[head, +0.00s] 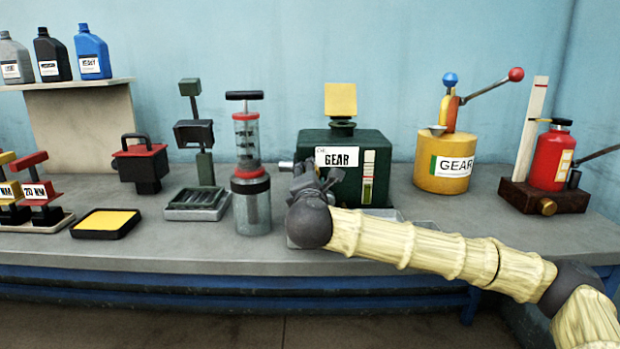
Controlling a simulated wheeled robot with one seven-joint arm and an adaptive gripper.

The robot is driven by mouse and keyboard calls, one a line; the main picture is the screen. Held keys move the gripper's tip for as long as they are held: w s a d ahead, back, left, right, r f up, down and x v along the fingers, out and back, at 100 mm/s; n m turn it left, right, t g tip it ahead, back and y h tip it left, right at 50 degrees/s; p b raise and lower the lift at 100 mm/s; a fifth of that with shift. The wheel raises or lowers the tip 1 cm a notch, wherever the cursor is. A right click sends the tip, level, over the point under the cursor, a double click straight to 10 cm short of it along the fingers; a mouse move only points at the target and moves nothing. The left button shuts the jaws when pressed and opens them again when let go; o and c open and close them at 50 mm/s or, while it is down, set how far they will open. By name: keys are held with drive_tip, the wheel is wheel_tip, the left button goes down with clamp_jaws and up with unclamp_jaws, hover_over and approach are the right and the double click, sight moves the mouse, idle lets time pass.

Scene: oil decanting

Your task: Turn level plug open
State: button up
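I cannot make out for sure which part is the level plug. A dark green box labelled GEAR (380,152) stands at the middle of the bench, with a level strip on its front right. A small grey fitting (286,166) sticks out at its lower left. My gripper (304,174) is at the box's lower left front, close to this fitting. It hides part of the box, and I cannot tell whether it touches the fitting or is open or shut. A round brass knob (547,207) sits on the front of a dark brown base (516,194) at the right.
A yellow GEAR can with a lever (444,170) and a red cylinder (549,158) stand right. A grey tray (420,224) lies partly behind my arm.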

drive_tip(key=o, duration=1)
drive_tip(key=s, duration=1.2)
